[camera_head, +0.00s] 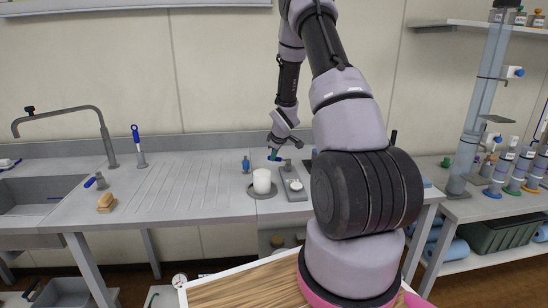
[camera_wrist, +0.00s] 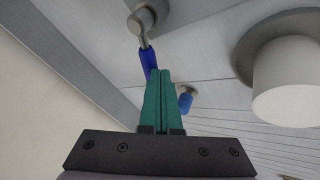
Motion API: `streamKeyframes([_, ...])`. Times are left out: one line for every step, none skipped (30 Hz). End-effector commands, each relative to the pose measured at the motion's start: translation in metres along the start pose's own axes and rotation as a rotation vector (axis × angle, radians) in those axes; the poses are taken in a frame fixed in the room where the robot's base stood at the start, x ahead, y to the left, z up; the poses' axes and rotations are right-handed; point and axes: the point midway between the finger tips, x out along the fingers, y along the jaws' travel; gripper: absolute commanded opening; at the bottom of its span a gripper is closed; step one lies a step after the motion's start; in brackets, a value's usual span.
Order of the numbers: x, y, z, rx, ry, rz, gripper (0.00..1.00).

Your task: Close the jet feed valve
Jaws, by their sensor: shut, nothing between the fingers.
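A blue lever (camera_wrist: 148,62) on a round grey fitting (camera_wrist: 146,18) shows in the wrist view; it looks like the jet feed valve, though no label is readable. My gripper (camera_wrist: 161,73) has teal fingers that are shut together and empty. Their tips are beside the lever's blue end; I cannot tell whether they touch it. In the head view my gripper (camera_head: 274,158) is low over the bench by the grey fitting (camera_head: 286,164), and the lever is hard to make out there. A second blue handle (camera_wrist: 185,101) shows beyond the fingers; it also stands on the bench in the head view (camera_head: 246,163).
A white cylinder (camera_head: 262,181) on a round grey base stands just left of my gripper. A grey plate with a white knob (camera_head: 295,185) lies in front. A sink (camera_head: 38,200) is at the left, and a clear column (camera_head: 484,110) at the right.

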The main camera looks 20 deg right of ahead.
Motion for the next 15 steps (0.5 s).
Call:
streamKeyframes([0.0005, -0.0001, -0.0005, 0.005, -0.003, 0.002, 0.00])
streamKeyframes([0.0006, 0.0000, -0.0007, 0.009, -0.005, 0.004, 0.00])
streamKeyframes([0.0009, 0.0003, -0.0010, 0.015, -0.008, 0.007, 0.00])
streamKeyframes([0.0011, 0.0006, -0.0013, 0.020, -0.010, 0.010, 0.00])
streamKeyframes([0.0014, 0.0009, -0.0017, 0.027, -0.014, 0.013, 0.00])
streamKeyframes([0.0019, 0.0012, -0.0023, 0.036, -0.018, 0.018, 0.00])
streamKeyframes([0.0022, 0.0016, -0.0028, 0.044, -0.023, 0.022, 0.00])
streamKeyframes([0.0027, 0.0021, -0.0033, 0.055, -0.027, 0.027, 0.00])
streamKeyframes([0.0033, 0.0027, -0.0040, 0.070, -0.035, 0.035, 0.00])
streamKeyframes([0.0039, 0.0032, -0.0046, 0.084, -0.041, 0.041, 0.00])
streamKeyframes([0.0046, 0.0038, -0.0049, 0.099, -0.049, 0.048, 0.00])
streamKeyframes([0.0056, 0.0047, -0.0057, 0.120, -0.060, 0.058, 0.00])
streamKeyframes([0.0065, 0.0055, -0.0065, 0.138, -0.069, 0.066, 0.00])
streamKeyframes([0.0074, 0.0069, -0.0072, 0.159, -0.078, 0.076, 0.00])
streamKeyframes([0.0086, 0.0084, -0.0080, 0.187, -0.092, 0.090, 0.00])
